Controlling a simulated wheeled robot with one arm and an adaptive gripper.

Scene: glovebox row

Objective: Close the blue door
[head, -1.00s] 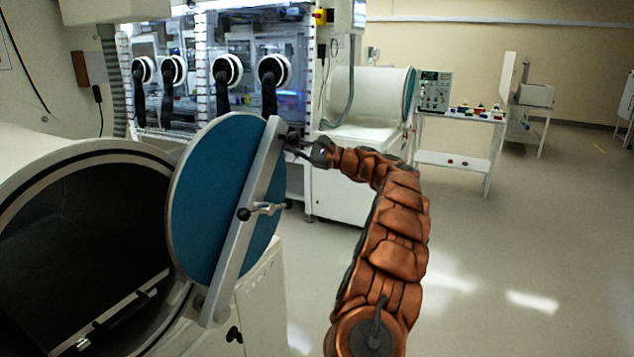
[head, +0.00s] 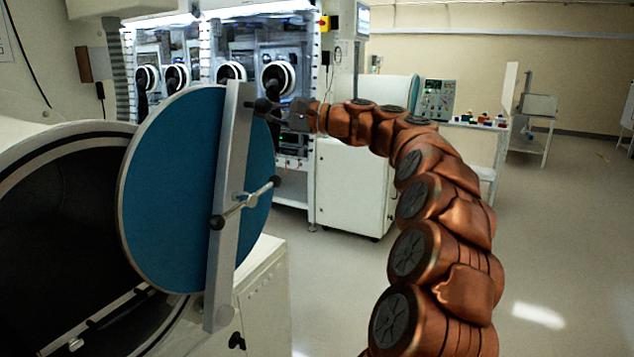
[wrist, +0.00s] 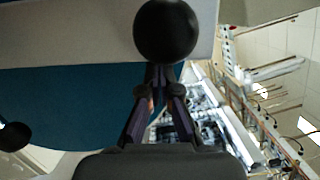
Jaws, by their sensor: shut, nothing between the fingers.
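The round blue door (head: 170,190) stands partly open in front of the dark round chamber opening (head: 60,240) in the head view. A grey bar (head: 228,200) runs down its face, with a black-knobbed handle (head: 245,202) at its middle. My gripper (head: 268,108) is at the bar's upper end, by a black knob there. In the wrist view my gripper (wrist: 160,80) is shut and empty, its tips close to the large black knob (wrist: 166,30), with the blue door (wrist: 75,100) behind. I cannot tell whether the tips touch the knob or bar.
A slide-out tray (head: 105,318) shows inside the chamber. Glovebox ports (head: 278,78) line the back. A white chamber (head: 360,185) and a table with instruments (head: 465,122) stand beyond my arm. The floor at right is clear.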

